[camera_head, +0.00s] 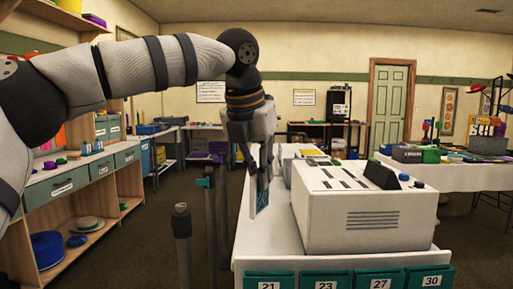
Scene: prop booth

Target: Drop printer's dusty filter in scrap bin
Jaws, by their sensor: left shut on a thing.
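My left gripper (262,168) points down at the left edge of the white counter. It is shut on a thin, upright blue panel with a pale edge (262,196), which looks like the filter. The fingers cover its upper part. The panel is beside the printer, a white boxy machine (365,215) with dark top slots, a side vent and a blue knob. I cannot tell whether the panel touches the counter. No scrap bin can be made out for certain. My right gripper is not in view.
Teal bins (325,280) numbered 21, 23, 27 and 30 line the counter's front. Dark upright posts (183,245) stand on the floor left of the counter. Shelves with drawers (75,185) are at left; a cluttered white table (460,177) is at right.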

